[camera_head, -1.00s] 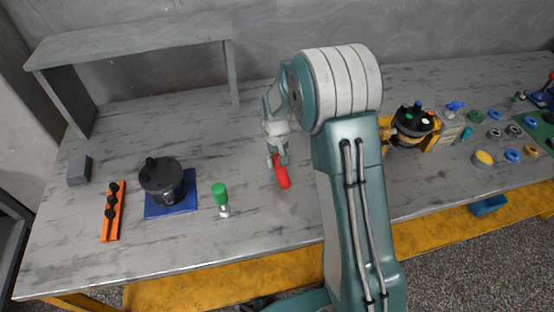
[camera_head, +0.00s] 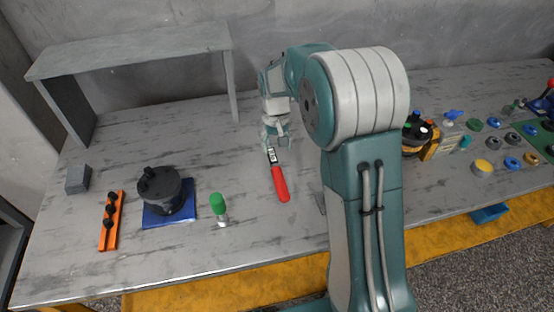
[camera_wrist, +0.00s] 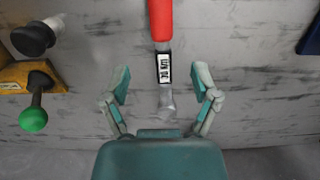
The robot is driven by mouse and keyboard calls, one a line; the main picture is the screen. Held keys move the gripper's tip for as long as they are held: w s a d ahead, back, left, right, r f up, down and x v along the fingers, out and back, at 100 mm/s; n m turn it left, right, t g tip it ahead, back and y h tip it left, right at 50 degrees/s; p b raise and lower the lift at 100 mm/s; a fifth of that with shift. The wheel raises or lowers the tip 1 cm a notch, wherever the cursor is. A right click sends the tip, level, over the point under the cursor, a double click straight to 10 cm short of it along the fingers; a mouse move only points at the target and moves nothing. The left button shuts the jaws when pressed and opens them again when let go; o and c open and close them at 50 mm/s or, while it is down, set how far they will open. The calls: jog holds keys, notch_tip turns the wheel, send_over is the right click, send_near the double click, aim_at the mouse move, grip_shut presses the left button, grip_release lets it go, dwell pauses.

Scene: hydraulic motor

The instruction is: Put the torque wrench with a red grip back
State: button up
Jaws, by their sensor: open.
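The torque wrench with a red grip (camera_head: 279,184) lies on the workbench, left of my arm in the head view. Its red handle points toward the bench's front edge and its metal head toward the back. In the wrist view the wrench (camera_wrist: 161,65) shows a black and white label below the red grip, and its grey head sits between my fingers. My gripper (camera_head: 277,142) is at the wrench's head end. In the wrist view my gripper (camera_wrist: 162,95) is open, with a finger on each side, apart from the wrench.
A grey shelf (camera_head: 130,50) stands behind. Several coloured parts lie right of my arm.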

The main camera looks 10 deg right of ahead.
jog(key=s+r+t, duration=0.2)
jog(key=s+r, duration=0.3)
jog(key=r, duration=0.5)
jog(key=s+r+t, duration=0.2)
jog(key=s+r, duration=0.1)
jog(key=s, duration=0.8)
jog(key=s+d+r+t, duration=0.1)
jog(key=s+r+t, duration=0.1)
jog(key=s, duration=0.9)
jog(key=shift+s+d+r+t, duration=0.15)
jog(key=shift+d+r+t, duration=0.15)
jog(key=shift+r, duration=0.5)
